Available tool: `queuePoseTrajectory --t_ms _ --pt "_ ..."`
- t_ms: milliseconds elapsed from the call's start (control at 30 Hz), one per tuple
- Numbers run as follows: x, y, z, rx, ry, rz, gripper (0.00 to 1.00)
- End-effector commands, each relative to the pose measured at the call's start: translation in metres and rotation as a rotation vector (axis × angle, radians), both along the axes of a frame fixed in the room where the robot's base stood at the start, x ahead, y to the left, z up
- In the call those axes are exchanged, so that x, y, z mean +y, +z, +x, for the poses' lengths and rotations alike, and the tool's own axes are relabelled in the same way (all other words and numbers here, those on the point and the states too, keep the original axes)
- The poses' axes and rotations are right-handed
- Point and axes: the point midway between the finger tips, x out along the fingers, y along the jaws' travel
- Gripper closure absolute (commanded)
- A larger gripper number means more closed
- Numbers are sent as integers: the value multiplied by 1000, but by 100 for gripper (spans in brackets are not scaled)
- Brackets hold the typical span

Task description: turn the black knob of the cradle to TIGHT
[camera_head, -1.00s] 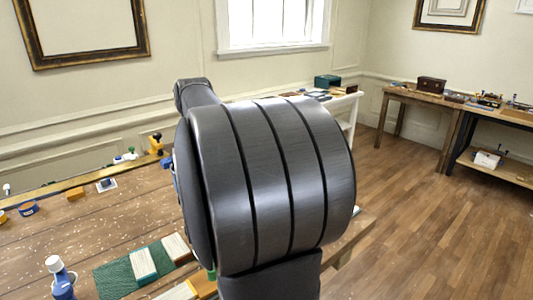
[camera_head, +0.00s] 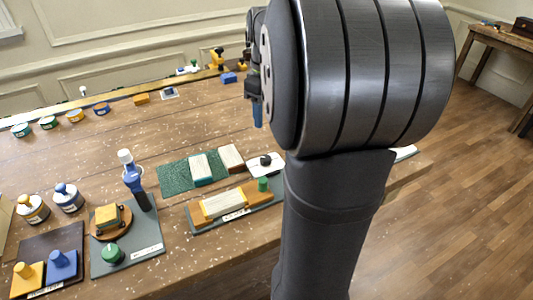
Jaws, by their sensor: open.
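A small black knob (camera_head: 265,160) stands on a white plate on the bench, just left of my arm. Behind it, near the back edge, a yellow fixture (camera_head: 217,58) has a dark top. I cannot tell for sure which of these belongs to the cradle, and no TIGHT mark is readable. My gripper (camera_head: 257,112) shows only in part at the left side of my arm, with bluish ends pointing down. It is open, with nothing seen in it. It appears above the bench, apart from the black knob. My large dark arm hides the bench to the right.
A grey base with a wooden block and green knob (camera_head: 263,184) lies in front of the black knob. A green mat (camera_head: 174,178), a blue-handled tool (camera_head: 132,172) and a board with a green knob (camera_head: 113,253) are left. Bare bench lies behind them.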

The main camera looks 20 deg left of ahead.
Motion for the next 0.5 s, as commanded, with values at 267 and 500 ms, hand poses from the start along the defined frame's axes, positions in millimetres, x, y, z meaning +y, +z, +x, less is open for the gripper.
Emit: queuePoseTrajectory --t_ms 267,500 --pt "0 -63 -1 5 -2 -3 48" --pt "0 -112 -1 5 -2 -2 48"
